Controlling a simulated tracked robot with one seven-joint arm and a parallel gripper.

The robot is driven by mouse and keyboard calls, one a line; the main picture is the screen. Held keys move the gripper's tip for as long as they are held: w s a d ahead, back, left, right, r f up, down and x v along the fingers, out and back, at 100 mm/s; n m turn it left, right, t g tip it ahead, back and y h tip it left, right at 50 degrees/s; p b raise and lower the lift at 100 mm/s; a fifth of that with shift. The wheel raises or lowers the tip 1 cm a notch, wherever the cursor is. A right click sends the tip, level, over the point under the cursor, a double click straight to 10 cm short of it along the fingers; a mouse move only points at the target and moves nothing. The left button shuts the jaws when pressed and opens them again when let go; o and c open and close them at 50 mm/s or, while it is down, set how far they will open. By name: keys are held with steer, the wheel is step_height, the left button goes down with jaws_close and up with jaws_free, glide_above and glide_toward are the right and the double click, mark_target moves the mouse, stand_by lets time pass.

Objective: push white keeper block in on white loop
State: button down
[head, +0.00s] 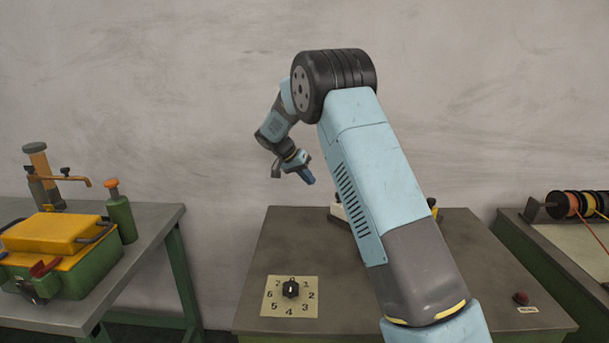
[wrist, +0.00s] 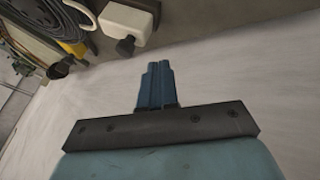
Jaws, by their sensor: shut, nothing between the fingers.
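My gripper (head: 307,177) is shut and empty, held in the air above the back left of the middle table. Its closed blue fingers (wrist: 156,84) point up in the wrist view. A white housing with a black knob (wrist: 127,22) shows at the top of the wrist view, apart from the fingers. A small part of a white object (head: 339,212) shows at the left of my arm in the head view, the rest hidden behind the arm. I cannot make out the white keeper block or the white loop for certain in either view.
The middle table (head: 300,240) bears a numbered dial plate (head: 272,302) at front left and a red button (head: 520,298) at right. A green and yellow machine (head: 60,255) stands on the left bench. Cable spools (head: 580,204) stand at right. A dark coiled cable (wrist: 45,18) shows in the wrist view.

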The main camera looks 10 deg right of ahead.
mark_target(336, 200)
steer(key=d+f, duration=0.1)
steer(key=d, duration=0.1)
steer(key=s+d+f, duration=0.1)
steer(key=d+f, duration=0.2)
steer(key=d, duration=0.1)
steer(key=shift+s+d+f, duration=0.2)
steer(key=shift+d+f, duration=0.1)
steer(key=shift+d, duration=0.05)
steer(key=s+d, duration=0.2)
steer(key=s, duration=0.1)
steer(key=s+d, duration=0.1)
steer(key=shift+s, duration=0.3)
steer(key=shift+s+d, duration=0.15)
steer(key=shift+f, duration=0.1)
